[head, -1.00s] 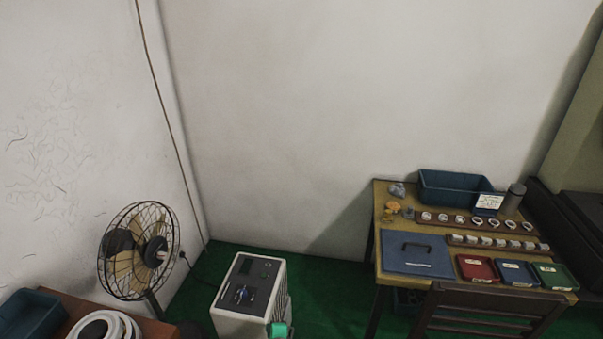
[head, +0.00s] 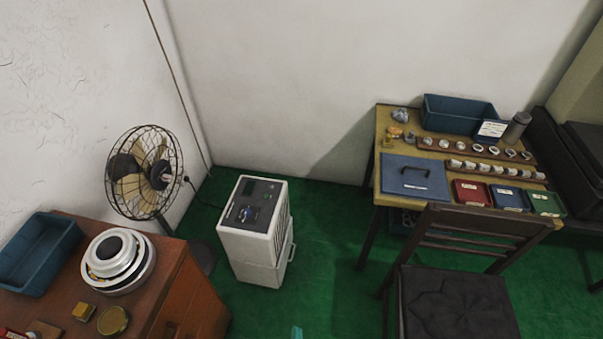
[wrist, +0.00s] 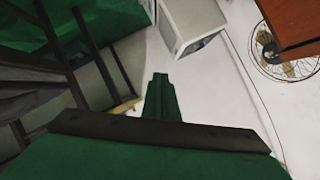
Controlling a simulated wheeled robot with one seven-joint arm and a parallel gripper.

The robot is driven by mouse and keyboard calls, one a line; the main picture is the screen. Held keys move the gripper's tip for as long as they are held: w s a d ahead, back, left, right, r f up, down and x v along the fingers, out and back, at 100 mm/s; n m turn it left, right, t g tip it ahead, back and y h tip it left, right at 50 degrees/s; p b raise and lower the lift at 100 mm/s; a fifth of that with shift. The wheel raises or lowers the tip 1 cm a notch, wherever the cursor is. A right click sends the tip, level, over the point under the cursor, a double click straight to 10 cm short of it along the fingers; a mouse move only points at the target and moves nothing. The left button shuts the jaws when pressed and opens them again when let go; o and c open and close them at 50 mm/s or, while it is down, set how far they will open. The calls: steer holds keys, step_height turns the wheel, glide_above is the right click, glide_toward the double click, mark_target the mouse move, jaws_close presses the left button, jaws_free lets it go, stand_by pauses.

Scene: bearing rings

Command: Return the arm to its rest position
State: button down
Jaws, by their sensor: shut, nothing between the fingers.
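My gripper (wrist: 161,97) shows in the wrist view as green fingers pressed together, pointing away from the camera. It is shut and nothing shows between the fingers. A dark bar and a wide green part of my wrist fill the bottom of that view. In the head view only a small teal tip (head: 297,332) shows at the bottom edge, probably part of my arm; the rest of the arm is out of that view. The gripper appears to touch nothing.
A white machine (head: 255,232) stands on the green floor, beside a fan (head: 143,175). A wooden cabinet (head: 190,290) carries a blue bin (head: 38,252) and a large bearing (head: 118,262). The work table (head: 384,150) and chair (head: 455,300) stand right. Floor between is clear.

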steer(key=s+r+n+t, duration=0.1)
steer(key=s+r+n, duration=0.2)
steer(key=s+r, duration=0.3)
steer(key=s+d+r+n+t, duration=0.1)
steer(key=s+r+n, duration=0.3)
steer(key=r, duration=0.7)
steer(key=s, duration=0.2)
steer(key=shift+s+d+h, duration=0.2)
steer(key=shift+s+h, duration=0.1)
